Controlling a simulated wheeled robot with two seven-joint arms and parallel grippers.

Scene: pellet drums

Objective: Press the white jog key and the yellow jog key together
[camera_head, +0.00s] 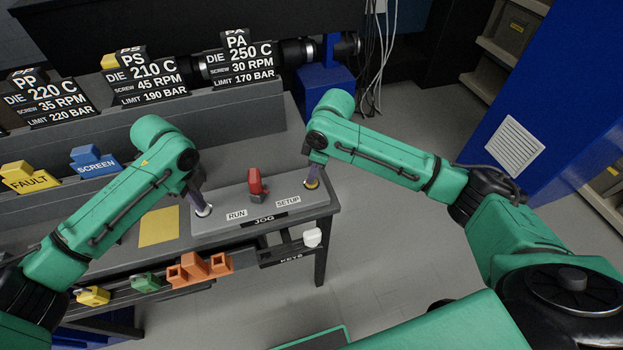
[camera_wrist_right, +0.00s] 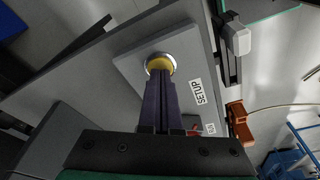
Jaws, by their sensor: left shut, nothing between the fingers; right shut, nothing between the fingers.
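The jog panel (camera_head: 234,196) on the bench carries both keys. The white jog key (camera_head: 205,211) sits at its left end, partly covered by my left gripper (camera_head: 199,206). That gripper is shut and empty, pointing down with its tips at the key. The yellow jog key (camera_head: 311,184) sits at the right end under my right gripper (camera_head: 313,178), which is shut and empty. In the right wrist view the yellow key (camera_wrist_right: 159,62) shows in a metal ring, with the fingertips (camera_wrist_right: 160,74) over its edge. I cannot tell whether either key is pressed down.
A red selector (camera_head: 257,185) stands between the keys, among RUN, SETUP and JOG labels. A yellow plate (camera_head: 159,227) lies left of the panel. A rail in front holds orange (camera_head: 199,268), green, yellow and white (camera_head: 312,237) pieces. Setting signs stand behind.

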